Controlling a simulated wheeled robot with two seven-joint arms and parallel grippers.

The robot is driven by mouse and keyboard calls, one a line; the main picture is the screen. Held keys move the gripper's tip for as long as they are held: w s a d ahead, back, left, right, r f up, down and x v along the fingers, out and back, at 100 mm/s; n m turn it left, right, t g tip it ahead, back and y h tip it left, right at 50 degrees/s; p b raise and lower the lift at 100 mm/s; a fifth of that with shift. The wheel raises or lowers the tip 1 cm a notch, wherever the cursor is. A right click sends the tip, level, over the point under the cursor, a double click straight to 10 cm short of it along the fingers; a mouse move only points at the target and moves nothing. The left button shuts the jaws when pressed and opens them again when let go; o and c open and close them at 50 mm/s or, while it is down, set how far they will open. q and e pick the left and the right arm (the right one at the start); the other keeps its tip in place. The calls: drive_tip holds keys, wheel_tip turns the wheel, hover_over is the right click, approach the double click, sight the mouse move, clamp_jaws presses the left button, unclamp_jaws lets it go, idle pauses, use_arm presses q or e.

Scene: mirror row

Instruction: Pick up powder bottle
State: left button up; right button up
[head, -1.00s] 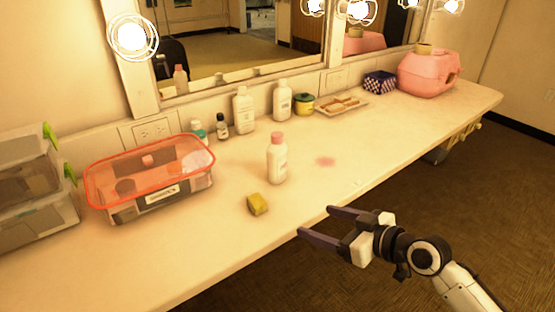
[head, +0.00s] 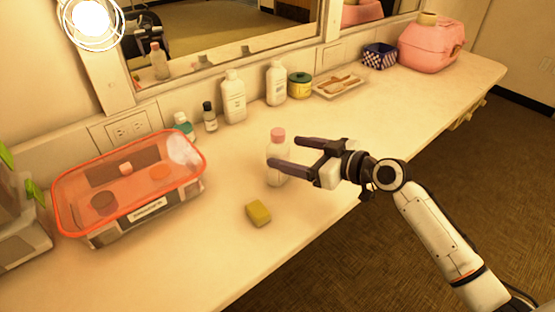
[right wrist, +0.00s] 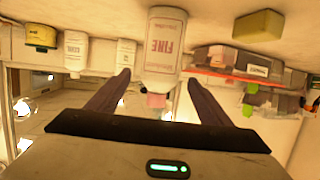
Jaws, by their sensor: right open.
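The powder bottle (head: 273,149) is white with a pink cap and stands upright on the counter. My right gripper (head: 287,153) is open at the bottle's right side, its fingers pointing left. One finger crosses in front of the bottle's body and hides part of it; the other tip is by its far right edge. In the right wrist view, which is upside down, the bottle (right wrist: 163,48) shows centred in the gap between the fingers (right wrist: 158,80), and neither finger is visibly closed on it. My left gripper is not in view.
A yellow sponge (head: 258,213) lies just in front of the bottle. A clear bin with an orange rim (head: 70,221) is to the left. Several other bottles, a green-lidded jar (head: 300,85) and a tray (head: 340,95) line the mirror wall. A pink case (head: 430,48) stands far right.

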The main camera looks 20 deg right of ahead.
sight(286, 154)
drive_tip(key=x, duration=0.2)
drive_tip(key=f+x, duration=0.1)
drive_tip(key=x, duration=0.2)
drive_tip(key=shift+d, duration=0.1)
drive_tip(key=shift+s, duration=0.1)
drive_tip(key=c, duration=1.2)
drive_tip(key=shift+r, duration=0.15)
drive_tip(key=shift+c, duration=0.6)
